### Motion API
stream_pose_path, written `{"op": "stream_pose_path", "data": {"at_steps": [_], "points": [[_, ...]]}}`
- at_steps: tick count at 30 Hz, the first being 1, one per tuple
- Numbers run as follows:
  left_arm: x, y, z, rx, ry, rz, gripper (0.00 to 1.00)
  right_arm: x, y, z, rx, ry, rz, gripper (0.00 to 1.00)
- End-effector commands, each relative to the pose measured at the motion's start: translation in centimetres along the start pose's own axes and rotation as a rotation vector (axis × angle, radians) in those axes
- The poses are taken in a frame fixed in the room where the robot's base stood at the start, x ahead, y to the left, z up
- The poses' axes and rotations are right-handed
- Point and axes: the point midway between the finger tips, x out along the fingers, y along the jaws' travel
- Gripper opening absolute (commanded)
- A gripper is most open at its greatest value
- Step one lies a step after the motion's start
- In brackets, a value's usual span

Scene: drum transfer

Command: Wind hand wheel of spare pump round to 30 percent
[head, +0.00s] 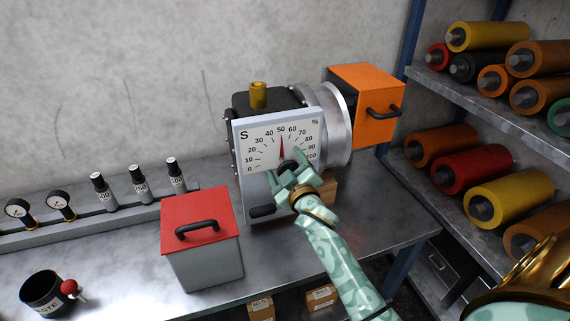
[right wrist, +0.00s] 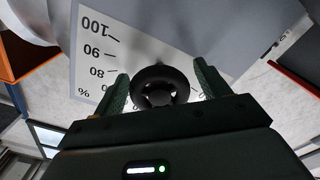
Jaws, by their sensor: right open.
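The spare pump (head: 242,138), marked S, stands on the bench with a white dial plate from 0 to 100 percent. Its red needle (head: 282,147) points up, at about 50. The small black hand wheel (head: 289,165) sits below the needle, partly hidden by my right gripper (head: 287,176). In the right wrist view the hand wheel (right wrist: 160,72) lies between the two fingers of my right gripper (right wrist: 161,82). The fingers are open, with a gap on each side of the wheel. My left gripper is not in view.
A red-lidded box (head: 200,215) stands left of the pump, and an orange box (head: 365,98) behind it at right. Gauges (head: 60,200) and labelled cylinders (head: 138,180) line the bench back. A black pot (head: 42,293) is front left. Shelves of drums (head: 470,170) stand right.

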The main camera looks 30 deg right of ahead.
Motion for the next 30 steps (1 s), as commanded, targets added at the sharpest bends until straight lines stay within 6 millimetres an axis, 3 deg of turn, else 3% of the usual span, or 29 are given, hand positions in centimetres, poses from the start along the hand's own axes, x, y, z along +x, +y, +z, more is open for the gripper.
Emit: {"op": "stream_pose_path", "data": {"at_steps": [2,6,7,20,30], "points": [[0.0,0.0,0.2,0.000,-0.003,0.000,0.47,0.0,0.0,0.0,0.000,0.000,0.000,0.75],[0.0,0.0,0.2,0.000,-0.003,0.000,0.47,0.0,0.0,0.0,0.000,0.000,0.000,0.36],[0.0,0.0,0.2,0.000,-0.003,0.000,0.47,0.0,0.0,0.0,0.000,0.000,0.000,0.30],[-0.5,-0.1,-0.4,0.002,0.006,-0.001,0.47,0.0,0.1,-0.1,-0.075,0.000,-0.001,0.30],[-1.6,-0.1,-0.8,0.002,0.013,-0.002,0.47,0.0,0.1,-0.1,-0.326,0.000,-0.002,0.30]]}}
